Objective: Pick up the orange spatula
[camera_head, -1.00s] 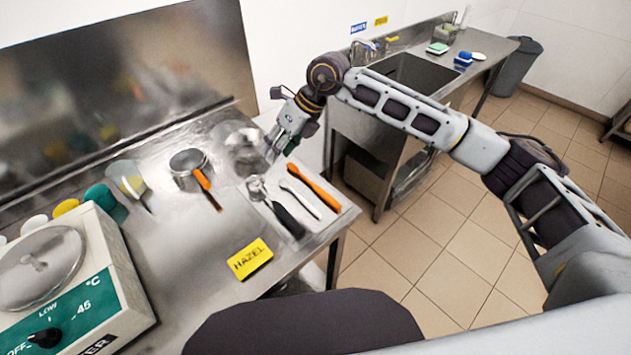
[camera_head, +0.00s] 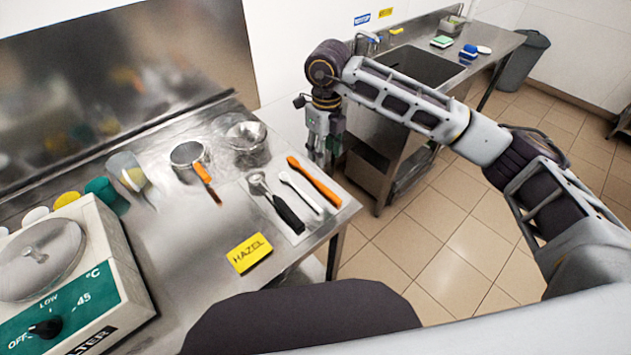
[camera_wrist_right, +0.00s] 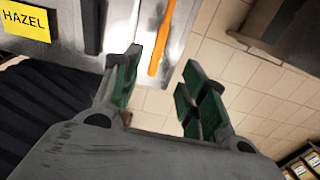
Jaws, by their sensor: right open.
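The orange spatula (camera_head: 314,180) lies on a pale mat (camera_head: 263,206) at the right end of the steel counter, rightmost of the tools there. My right gripper (camera_head: 324,160) points down just beyond the counter's right edge, close to the spatula's far end, and is apart from it. In the right wrist view, the spatula (camera_wrist_right: 161,42) lies ahead of the open green-padded fingers (camera_wrist_right: 157,92), between their lines, with nothing held. My left gripper is not in view.
A white-handled tool (camera_head: 300,192) and a black-handled scoop (camera_head: 286,212) lie left of the spatula. A pan with an orange handle (camera_head: 205,180), a metal bowl (camera_head: 247,140) and a yellow HAZEL card (camera_head: 249,253) are further left. A sink (camera_head: 415,70) stands behind.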

